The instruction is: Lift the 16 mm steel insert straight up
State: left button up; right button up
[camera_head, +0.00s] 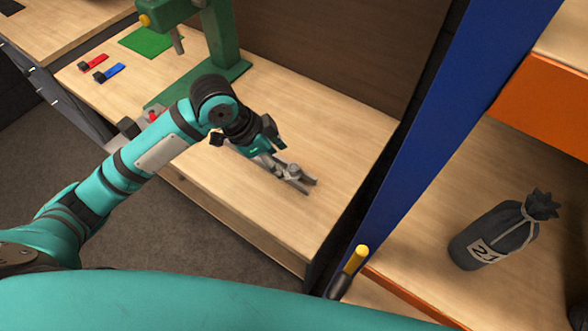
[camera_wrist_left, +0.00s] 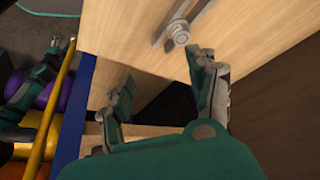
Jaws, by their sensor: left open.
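A small grey round metal piece, which looks like the steel insert (camera_head: 293,170), sits upright in a grey metal fixture (camera_head: 306,184) on the wooden bench. In the left wrist view the insert (camera_wrist_left: 180,34) and the fixture (camera_wrist_left: 168,19) show at the top, beyond the fingertips. My left gripper (camera_head: 266,148) hangs beside the insert, up and left of it in the head view, and partly hides the fixture. Its fingers (camera_wrist_left: 162,68) are spread and empty in the left wrist view. What looks like my right gripper (camera_wrist_left: 60,46) shows small at that view's left edge; its jaw state is unclear.
A green press (camera_head: 226,60) stands at the bench's back. Red (camera_head: 93,62) and blue (camera_head: 109,73) items lie at its left. The bench right of the fixture is clear.

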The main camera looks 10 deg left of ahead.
pick_arm(q)
send_near(293, 167)
jog(key=shift+m, duration=0.3)
jog(key=p+x, duration=0.2)
jog(key=x, duration=0.2)
jog(key=shift+w+d+f, duration=0.1)
jog(key=shift+w+d, duration=0.1)
jog(key=shift+d, duration=0.1)
jog(key=p+x, duration=0.2)
jog(key=x, duration=0.2)
jog(key=shift+s+a+f, duration=0.1)
jog(key=shift+a+f, duration=0.05)
jog(key=shift+a, duration=0.05)
jog(key=shift+d+f, duration=0.2)
jog(key=shift+f, duration=0.3)
grip_shut()
